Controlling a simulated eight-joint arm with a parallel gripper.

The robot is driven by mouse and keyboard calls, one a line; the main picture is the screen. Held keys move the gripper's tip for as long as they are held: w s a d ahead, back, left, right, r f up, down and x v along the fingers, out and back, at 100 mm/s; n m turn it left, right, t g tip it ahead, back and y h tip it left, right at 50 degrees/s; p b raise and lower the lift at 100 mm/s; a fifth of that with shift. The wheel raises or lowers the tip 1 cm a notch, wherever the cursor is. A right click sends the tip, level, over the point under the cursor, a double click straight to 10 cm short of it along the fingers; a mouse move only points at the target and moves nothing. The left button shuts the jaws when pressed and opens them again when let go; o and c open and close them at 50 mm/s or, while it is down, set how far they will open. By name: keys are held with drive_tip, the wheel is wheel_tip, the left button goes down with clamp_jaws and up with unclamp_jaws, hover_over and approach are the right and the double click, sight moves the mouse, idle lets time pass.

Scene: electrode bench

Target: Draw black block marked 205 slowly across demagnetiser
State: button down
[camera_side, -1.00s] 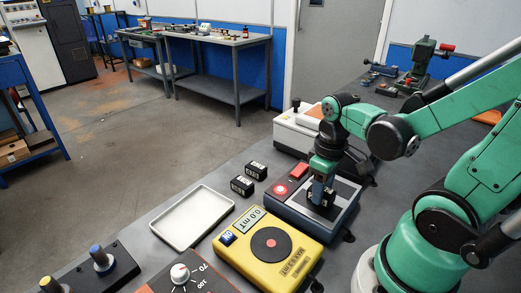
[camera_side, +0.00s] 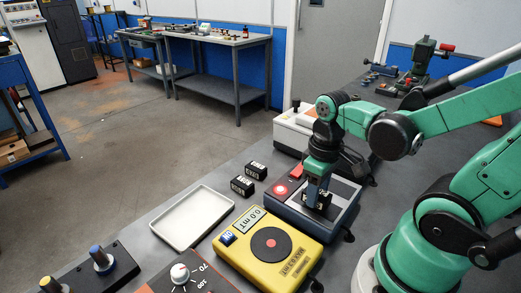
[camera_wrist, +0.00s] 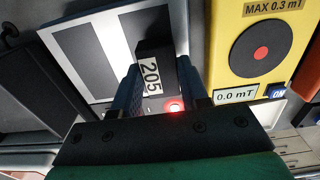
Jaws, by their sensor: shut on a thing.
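The black block marked 205 (camera_wrist: 152,72) is between my gripper's fingers, its white label facing the wrist camera. My gripper (camera_side: 318,199) is shut on it, low over the top of the demagnetiser (camera_side: 341,219). In the side view the fingers largely hide the block. I cannot tell whether it touches the surface. In the wrist view the demagnetiser's light frame (camera_wrist: 66,48) and dark panels lie behind the block, and its red lamp (camera_wrist: 174,106) glows. My gripper's fingertips also show in the wrist view (camera_wrist: 158,84).
The yellow meter (camera_side: 290,262) reads 0.0 mT beside the demagnetiser. Two other black marked blocks (camera_side: 242,186) (camera_side: 256,170) stand left of it. An empty white tray (camera_side: 193,218) lies farther left. A pale box (camera_side: 292,130) stands behind.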

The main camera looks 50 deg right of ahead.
drive_tip(key=shift+a+r, duration=0.2)
drive_tip(key=shift+r, duration=0.75)
drive_tip(key=shift+a+r, duration=0.2)
drive_tip(key=shift+r, duration=0.7)
drive_tip(key=shift+r, duration=2.25)
